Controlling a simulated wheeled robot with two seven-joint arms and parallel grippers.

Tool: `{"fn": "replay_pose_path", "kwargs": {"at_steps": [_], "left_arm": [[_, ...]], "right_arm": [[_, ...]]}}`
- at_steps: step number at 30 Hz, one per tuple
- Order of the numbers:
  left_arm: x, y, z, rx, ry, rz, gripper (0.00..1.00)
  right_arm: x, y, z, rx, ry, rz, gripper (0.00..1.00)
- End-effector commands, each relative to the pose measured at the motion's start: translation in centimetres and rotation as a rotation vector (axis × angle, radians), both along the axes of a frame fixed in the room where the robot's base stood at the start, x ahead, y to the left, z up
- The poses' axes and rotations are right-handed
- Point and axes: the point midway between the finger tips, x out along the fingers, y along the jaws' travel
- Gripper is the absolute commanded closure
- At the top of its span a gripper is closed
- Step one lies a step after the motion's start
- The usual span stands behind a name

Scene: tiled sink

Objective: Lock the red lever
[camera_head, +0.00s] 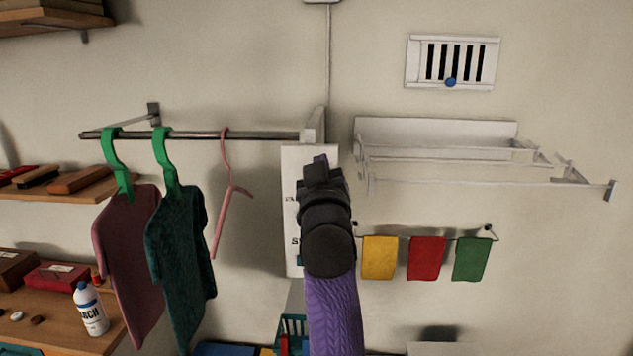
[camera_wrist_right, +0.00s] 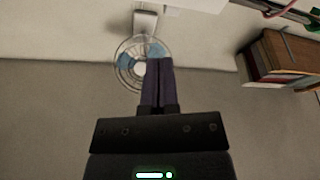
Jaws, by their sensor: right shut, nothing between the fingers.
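I see no red lever in either view; my right arm covers part of the white wall panel (camera_head: 295,165), so whatever is behind it is hidden. The panel carries dark lettering, partly covered. My right gripper (camera_head: 320,161) points up and away in front of this panel; its dark purple fingers are together and hold nothing. In the right wrist view the closed fingers (camera_wrist_right: 158,80) overlap a round, clear, fan-like thing (camera_wrist_right: 128,62) with blue parts. I cannot tell whether they touch it. My left gripper is not in view.
Left of the panel, a rail (camera_head: 250,135) holds a maroon garment (camera_head: 125,260), a dark green garment (camera_head: 182,255) and a pink hanger (camera_head: 233,190). Right are a white rack (camera_head: 435,135) and yellow, red and green cloths (camera_head: 427,258). A bottle (camera_head: 90,308) stands lower left.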

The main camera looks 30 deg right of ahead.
Motion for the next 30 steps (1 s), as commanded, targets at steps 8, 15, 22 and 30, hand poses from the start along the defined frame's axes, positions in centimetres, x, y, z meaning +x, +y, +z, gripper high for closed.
{"fn": "replay_pose_path", "kwargs": {"at_steps": [8, 15, 22, 30], "left_arm": [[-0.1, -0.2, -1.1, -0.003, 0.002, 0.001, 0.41], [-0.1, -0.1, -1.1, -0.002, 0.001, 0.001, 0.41], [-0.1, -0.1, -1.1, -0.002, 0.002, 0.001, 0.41], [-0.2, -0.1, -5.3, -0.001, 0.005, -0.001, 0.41]], "right_arm": [[-3.1, 1.8, -1.4, 0.001, 0.001, 0.000, 1.00], [-3.3, 1.9, -1.3, 0.001, 0.001, 0.000, 1.00], [-3.3, 1.9, -1.3, 0.000, 0.000, 0.000, 1.00], [0.9, 5.1, -17.2, 0.021, 0.264, 0.143, 1.00]]}}
